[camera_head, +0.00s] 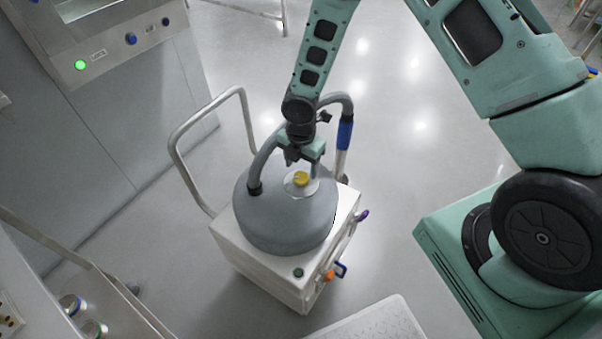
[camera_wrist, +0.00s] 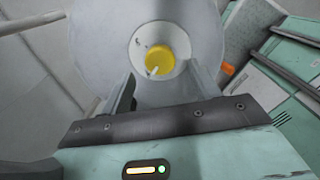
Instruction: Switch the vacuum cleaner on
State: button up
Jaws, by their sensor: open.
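The vacuum cleaner (camera_head: 282,222) stands on the floor below my arm, with a grey domed top on a white wheeled body. On its dome is a yellow knob (camera_head: 301,179) on a pale round plate; the knob also shows in the wrist view (camera_wrist: 160,61), with a small pale pointer at its lower left. My gripper (camera_head: 304,160) is over the dome, close to the knob. In the wrist view its open fingers (camera_wrist: 160,93) are apart, with the knob beyond the gap between them. I cannot tell whether any finger touches the dome.
A grey hose (camera_head: 265,160) arches up beside my gripper, and a metal push handle (camera_head: 176,143) rises behind the cleaner. A steel cabinet (camera_head: 120,130) with a green lamp stands at the left. A pale platform (camera_head: 375,322) lies at the bottom. Floor beyond the cleaner is clear.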

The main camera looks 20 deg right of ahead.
aim_at(301, 176)
jog(key=shift+f, duration=1.9)
jog(key=c, duration=1)
jog(key=shift+o, duration=0.2)
